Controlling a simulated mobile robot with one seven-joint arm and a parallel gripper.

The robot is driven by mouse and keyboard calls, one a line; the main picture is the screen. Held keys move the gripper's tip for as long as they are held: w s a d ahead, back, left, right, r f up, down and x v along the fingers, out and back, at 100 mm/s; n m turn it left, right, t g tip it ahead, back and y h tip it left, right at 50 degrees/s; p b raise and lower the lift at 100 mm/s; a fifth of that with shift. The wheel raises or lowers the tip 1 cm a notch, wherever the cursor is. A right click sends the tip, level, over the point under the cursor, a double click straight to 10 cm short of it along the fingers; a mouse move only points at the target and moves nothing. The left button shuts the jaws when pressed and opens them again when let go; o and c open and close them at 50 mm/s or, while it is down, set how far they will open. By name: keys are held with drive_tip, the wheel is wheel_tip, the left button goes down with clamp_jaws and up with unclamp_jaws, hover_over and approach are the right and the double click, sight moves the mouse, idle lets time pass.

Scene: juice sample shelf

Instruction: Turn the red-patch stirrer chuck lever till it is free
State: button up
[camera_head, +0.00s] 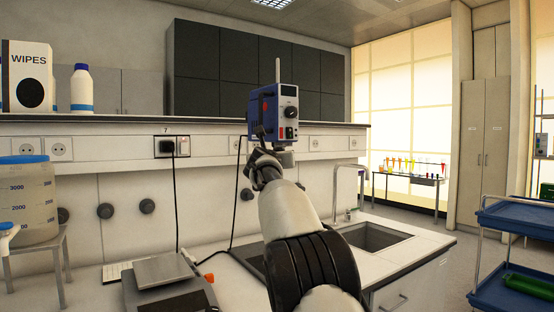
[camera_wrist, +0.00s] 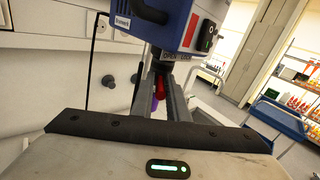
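The stirrer (camera_head: 275,112) is a blue and grey box with a black knob and a red patch on its front, and a thin rod rises above it. In the wrist view its underside (camera_wrist: 182,28) fills the top, with the red patch beside a black switch. My gripper (camera_head: 262,158) is just below the stirrer. In the wrist view my two fingers (camera_wrist: 162,72) point up under it, with a narrow gap between them. A small red part (camera_wrist: 160,85) shows in that gap, with purple below it. Whether the fingers press on it is unclear, and the lever is not clearly visible.
A bench shelf (camera_head: 120,120) runs behind the stirrer, with sockets below it. A balance (camera_head: 163,272) stands on the bench at front left, near a large beaker (camera_head: 30,205). A sink (camera_head: 372,237) and tap (camera_head: 350,170) lie right of my arm. A blue cart (camera_head: 515,216) stands far right.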

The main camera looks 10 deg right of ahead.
drive_tip(key=shift+o, duration=1.3)
drive_tip(key=shift+s+a+f+b, duration=0.1)
drive_tip(key=shift+s+a+b, duration=0.1)
drive_tip(key=shift+s+b, duration=0.25)
drive_tip(key=b+v, duration=0.1)
drive_tip(key=v, duration=1.5)
drive_tip(key=shift+s+b, duration=0.2)
drive_tip(key=shift+b, duration=0.1)
drive_tip(key=shift+s, duration=0.1)
